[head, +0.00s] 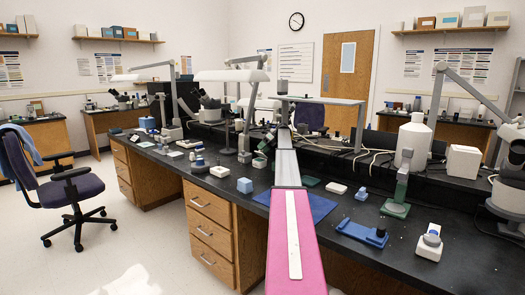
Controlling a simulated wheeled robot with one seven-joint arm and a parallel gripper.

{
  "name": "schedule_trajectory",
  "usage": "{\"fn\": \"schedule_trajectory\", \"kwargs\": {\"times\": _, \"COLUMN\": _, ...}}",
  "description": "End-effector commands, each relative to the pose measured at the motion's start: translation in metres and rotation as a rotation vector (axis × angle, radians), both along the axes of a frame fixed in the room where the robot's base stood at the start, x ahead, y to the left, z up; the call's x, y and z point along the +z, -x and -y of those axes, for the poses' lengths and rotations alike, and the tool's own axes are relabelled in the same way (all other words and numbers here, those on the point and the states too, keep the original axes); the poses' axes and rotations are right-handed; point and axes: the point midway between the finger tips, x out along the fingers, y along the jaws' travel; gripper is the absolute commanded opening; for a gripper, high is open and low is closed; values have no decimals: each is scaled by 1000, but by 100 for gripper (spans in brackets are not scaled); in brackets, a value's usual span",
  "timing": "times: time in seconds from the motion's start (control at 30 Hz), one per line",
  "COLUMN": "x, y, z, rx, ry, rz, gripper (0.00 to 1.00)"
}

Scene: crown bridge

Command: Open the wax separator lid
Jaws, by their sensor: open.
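I cannot tell which item is the wax separator; no label is readable. Several small items stand on the black bench (465,262). A white block with a round grey and white top (429,241) is at the front right. A blue cube (244,186) stands left of my arm, and a low white box (336,187) and a small blue and white item (361,194) stand right of it. My pink and grey arm reaches forward over the bench. I cannot make out my gripper at its far end.
A blue tray-like piece (361,233) and a green-based stand (396,208) are on the right, with a large white bottle (412,141) behind. A blue mat (318,205) lies under my arm. A chair (70,190) stands on the open floor at left.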

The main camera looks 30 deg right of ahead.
Motion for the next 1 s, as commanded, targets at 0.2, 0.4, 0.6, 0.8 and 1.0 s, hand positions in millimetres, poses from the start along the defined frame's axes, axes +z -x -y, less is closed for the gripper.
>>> {"fn": "schedule_trajectory", "kwargs": {"times": 0.2, "x": 11, "y": 0, "z": 15, "rx": -1, "ry": 0, "rz": 1, "gripper": 52}}
{"fn": "schedule_trajectory", "kwargs": {"times": 0.4, "x": 32, "y": 2, "z": 41, "rx": -2, "ry": 1, "rz": 1, "gripper": 52}}
{"fn": "schedule_trajectory", "kwargs": {"times": 0.6, "x": 55, "y": 5, "z": 71, "rx": -1, "ry": 0, "rz": 1, "gripper": 52}}
{"fn": "schedule_trajectory", "kwargs": {"times": 0.8, "x": 66, "y": 8, "z": 84, "rx": 0, "ry": 0, "rz": 0, "gripper": 52}}
{"fn": "schedule_trajectory", "kwargs": {"times": 1.0, "x": 67, "y": 8, "z": 84, "rx": 0, "ry": 0, "rz": 0, "gripper": 52}}
